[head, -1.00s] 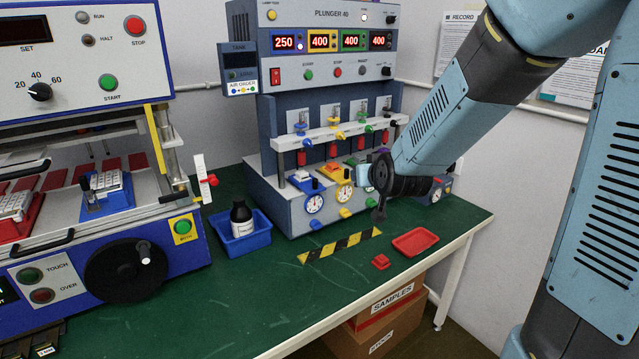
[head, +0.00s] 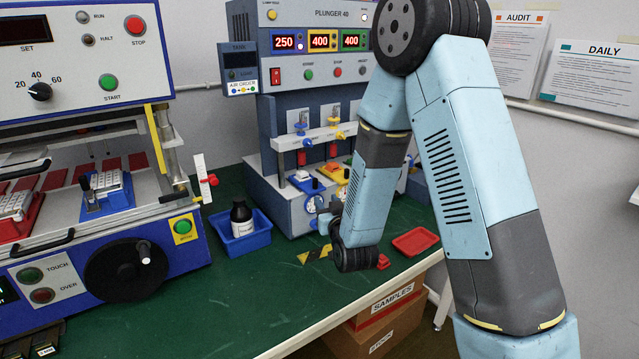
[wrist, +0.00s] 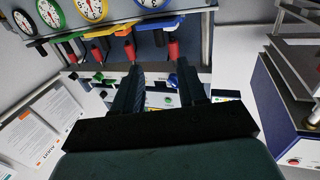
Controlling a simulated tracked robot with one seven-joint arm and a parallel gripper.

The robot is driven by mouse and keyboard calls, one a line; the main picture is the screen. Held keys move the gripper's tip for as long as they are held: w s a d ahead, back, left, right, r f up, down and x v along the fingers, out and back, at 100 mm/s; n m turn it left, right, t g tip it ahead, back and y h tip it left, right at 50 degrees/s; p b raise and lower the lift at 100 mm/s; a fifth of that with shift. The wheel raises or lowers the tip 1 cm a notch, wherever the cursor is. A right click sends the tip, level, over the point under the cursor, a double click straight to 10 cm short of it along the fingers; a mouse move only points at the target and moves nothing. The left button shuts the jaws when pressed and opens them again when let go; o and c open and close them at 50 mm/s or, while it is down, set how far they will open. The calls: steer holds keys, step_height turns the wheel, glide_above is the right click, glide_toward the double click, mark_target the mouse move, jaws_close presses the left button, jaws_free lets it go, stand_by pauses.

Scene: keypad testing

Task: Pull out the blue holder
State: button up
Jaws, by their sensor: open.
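The blue holder (head: 305,183) with a white piece on it sits in the leftmost station of the plunger tester. It also shows near the top of the wrist view (wrist: 158,23), where the tester appears upside down. My gripper (head: 324,217) is in front of the tester near the blue station's gauge, partly hidden by my arm. In the wrist view my gripper (wrist: 160,67) has its two fingers apart with nothing between them. The fingers point towards the blue station, and the holder looks beyond the tips. I see no contact.
The yellow holder (head: 333,172) is just right of the blue one. Another blue holder (head: 107,206) is on the left machine.

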mark_target(316, 184)
steer(key=x, duration=1.3)
steer(key=shift+w, duration=0.1)
jaws_close()
